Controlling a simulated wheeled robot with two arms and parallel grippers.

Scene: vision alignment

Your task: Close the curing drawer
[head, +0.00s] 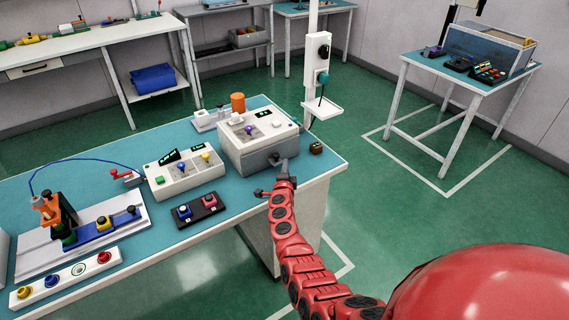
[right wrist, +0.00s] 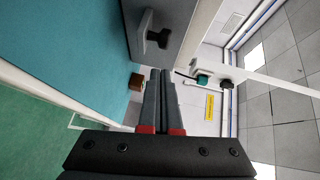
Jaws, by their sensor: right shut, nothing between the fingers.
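The white curing unit (head: 240,134) stands near the right end of the teal bench in the head view, with a purple knob on top. Its grey drawer front (head: 257,162) is low on the near side; how far it stands out is hard to tell. In the right wrist view the grey drawer front (right wrist: 178,15) fills the top middle, with a dark handle (right wrist: 158,38) on it. My right gripper (head: 279,160) is just in front of the drawer; in the wrist view its fingers (right wrist: 161,74) are together and empty, apart from the handle. My left gripper is out of view.
A small brown block (head: 316,147) lies on the bench right of the unit. A white control box (head: 184,173) and a dark button box (head: 198,208) are to the left. A white post (head: 312,80) rises behind.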

